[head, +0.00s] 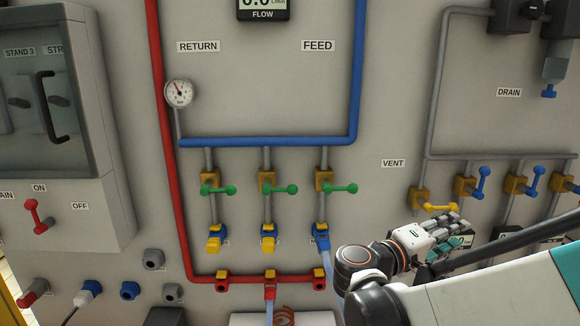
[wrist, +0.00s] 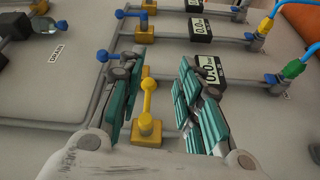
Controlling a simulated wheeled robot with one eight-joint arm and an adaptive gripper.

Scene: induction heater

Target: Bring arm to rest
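My gripper (head: 440,238) is on the right side of the head view, just below the yellow vent valve handle (head: 438,208). In the wrist view my gripper (wrist: 160,68) has its two teal-padded fingers spread apart. The yellow handle (wrist: 148,95) on its yellow valve body stands in the gap between them, with space visible on both sides. Nothing is held. The arm comes in from the lower right, in front of the panel. How far the fingers stand from the panel is hard to tell.
Blue-handled valves (head: 481,184) stand right of the vent valve. Green-handled valves (head: 278,189) under the blue feed pipe (head: 265,141) are to the left. The red return pipe (head: 170,190) runs down farther left. The wrist view shows several digital displays (wrist: 200,27). Bare panel lies above the vent label.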

